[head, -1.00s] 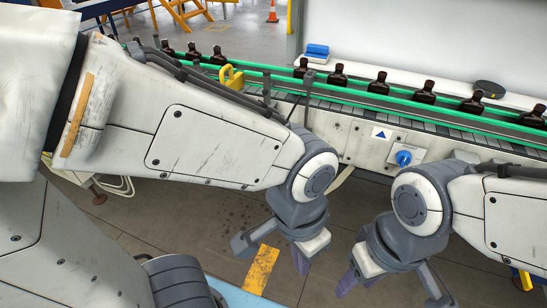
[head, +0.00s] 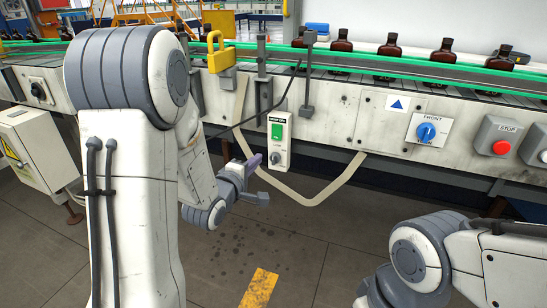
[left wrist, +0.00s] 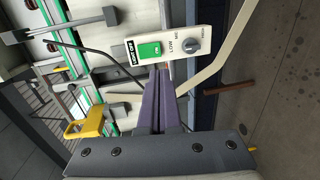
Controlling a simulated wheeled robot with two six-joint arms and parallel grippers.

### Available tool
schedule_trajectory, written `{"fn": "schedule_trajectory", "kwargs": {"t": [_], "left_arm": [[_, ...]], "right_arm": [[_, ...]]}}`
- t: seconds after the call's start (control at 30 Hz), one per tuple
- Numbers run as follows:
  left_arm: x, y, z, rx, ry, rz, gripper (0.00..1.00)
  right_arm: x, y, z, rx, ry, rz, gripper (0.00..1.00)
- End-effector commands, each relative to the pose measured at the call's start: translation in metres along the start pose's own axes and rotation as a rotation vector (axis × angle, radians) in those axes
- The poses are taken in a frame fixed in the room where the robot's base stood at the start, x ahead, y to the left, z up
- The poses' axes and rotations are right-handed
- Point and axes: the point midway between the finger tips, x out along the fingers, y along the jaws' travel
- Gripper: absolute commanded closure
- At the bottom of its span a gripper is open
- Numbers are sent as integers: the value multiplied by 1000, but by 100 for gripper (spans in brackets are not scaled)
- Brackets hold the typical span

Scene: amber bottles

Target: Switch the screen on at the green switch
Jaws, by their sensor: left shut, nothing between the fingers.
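The green switch (head: 277,130) is on a small white box (head: 280,158) on the conveyor's front, above a dark knob. The switch also shows in the left wrist view (left wrist: 150,50), just beyond my fingertips. My left gripper (head: 256,161) is shut and empty, with its purple fingers pointing at the box from just left of and below the switch. I cannot tell whether the fingertips touch the box. Of my right arm, only the wrist shows at the lower right; its fingers are out of frame. No screen is recognisable in view.
A blue knob (head: 426,131) and a red stop button (head: 501,147) are farther right on the conveyor front. A beige cable (head: 314,203) hangs below the switch box. A yellow padlock-like piece (head: 221,55) is above left. Amber bottles (head: 390,46) stand on the belt.

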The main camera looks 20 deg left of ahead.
Motion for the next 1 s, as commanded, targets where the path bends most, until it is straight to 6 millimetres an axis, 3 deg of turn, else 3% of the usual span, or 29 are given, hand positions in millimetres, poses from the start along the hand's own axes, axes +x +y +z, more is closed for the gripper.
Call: {"fn": "schedule_trajectory", "kwargs": {"t": [0.37,0.57,0.7,1.0], "left_arm": [[0,1,-6,-37,7,30,100],[8,3,-6,-37,5,28,100],[26,5,-5,-37,4,28,100],[92,2,-6,-35,6,32,100]], "right_arm": [[3,0,0,0,1,0,50],[-5,0,0,0,1,0,50],[-20,-1,-1,0,1,0,50],[-9,-1,0,0,0,0,50]]}}
